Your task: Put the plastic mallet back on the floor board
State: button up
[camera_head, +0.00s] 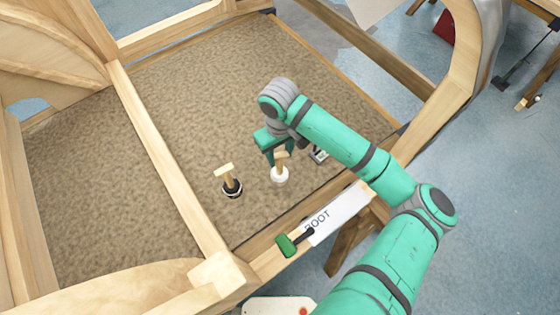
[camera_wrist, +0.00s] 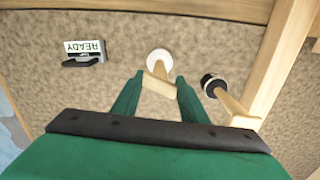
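The floor board is the brown textured panel (camera_head: 190,90) inside the wooden frame. A mallet with a white head (camera_head: 279,174) and a pale wooden T-shaped handle stands upright, head down, apparently on the floor board. I take it as the plastic mallet; it also shows in the wrist view (camera_wrist: 158,61). My gripper (camera_head: 276,153) is over its handle. In the wrist view my gripper's fingers (camera_wrist: 160,79) are spread, one at each end of the wooden crosspiece. They look open around it; contact is hard to tell. A similar black-headed mallet (camera_head: 232,187) stands to the left.
A small READY sign (camera_wrist: 84,52) stands near the white mallet. A BOOT label (camera_head: 338,214) and a green-ended tool (camera_head: 288,245) lie on the front rail. Wooden beams (camera_head: 170,165) border the board. Its far part is clear.

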jog(key=shift+r, duration=2.3)
jog(key=shift+a, duration=0.1)
